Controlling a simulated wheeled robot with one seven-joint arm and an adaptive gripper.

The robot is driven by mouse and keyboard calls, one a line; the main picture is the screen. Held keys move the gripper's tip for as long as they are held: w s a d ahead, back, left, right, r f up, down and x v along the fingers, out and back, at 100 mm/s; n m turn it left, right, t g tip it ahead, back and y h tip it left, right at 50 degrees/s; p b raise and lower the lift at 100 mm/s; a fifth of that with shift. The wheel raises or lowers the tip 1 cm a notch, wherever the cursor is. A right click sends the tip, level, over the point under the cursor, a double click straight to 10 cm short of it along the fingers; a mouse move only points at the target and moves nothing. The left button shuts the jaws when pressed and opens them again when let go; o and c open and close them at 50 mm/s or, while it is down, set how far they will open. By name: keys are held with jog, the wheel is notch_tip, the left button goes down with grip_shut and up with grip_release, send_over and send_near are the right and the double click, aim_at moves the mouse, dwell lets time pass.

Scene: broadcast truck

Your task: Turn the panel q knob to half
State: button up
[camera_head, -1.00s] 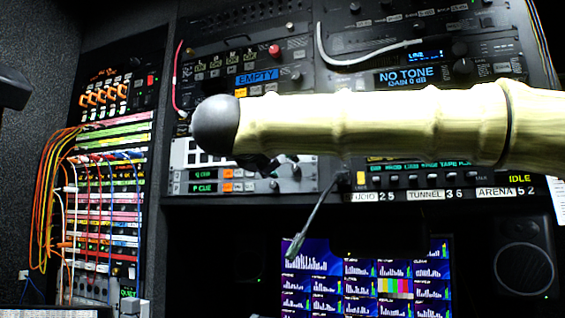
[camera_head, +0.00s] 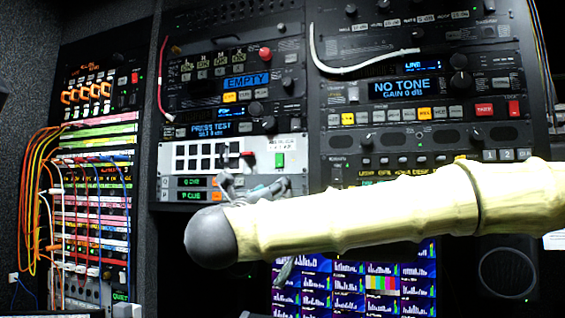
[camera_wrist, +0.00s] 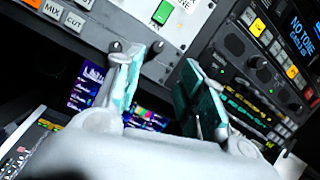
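The white panel (camera_head: 215,150) has two small displays at its lower left, the upper marked with a Q (camera_head: 193,182) and the lower reading P CUE (camera_head: 193,196). My gripper (camera_head: 258,188) is in front of this panel's lower right part and hides what is there. In the wrist view my gripper (camera_wrist: 170,78) is open, with its two fingers apart and nothing between them. Two dark round knobs show there at the panel's lower edge, one at the left finger's tip (camera_wrist: 117,46) and one just beyond that finger (camera_wrist: 158,46). I cannot tell which is the q knob, nor its setting.
A grey control unit (camera_head: 420,115) with many buttons stands to the right. Monitor screens (camera_head: 350,285) glow below the panel. Cables hang from the patch bay (camera_head: 95,190) at the left.

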jog(key=w+d+r+m+t+p, duration=0.1)
jog(key=w+d+r+p, duration=0.1)
jog(key=w+p, duration=0.4)
jog(key=shift+w+d+r+t+y+p, duration=0.3)
jog(key=shift+w+t, duration=0.1)
jog(key=shift+w, duration=0.85)
grip_shut()
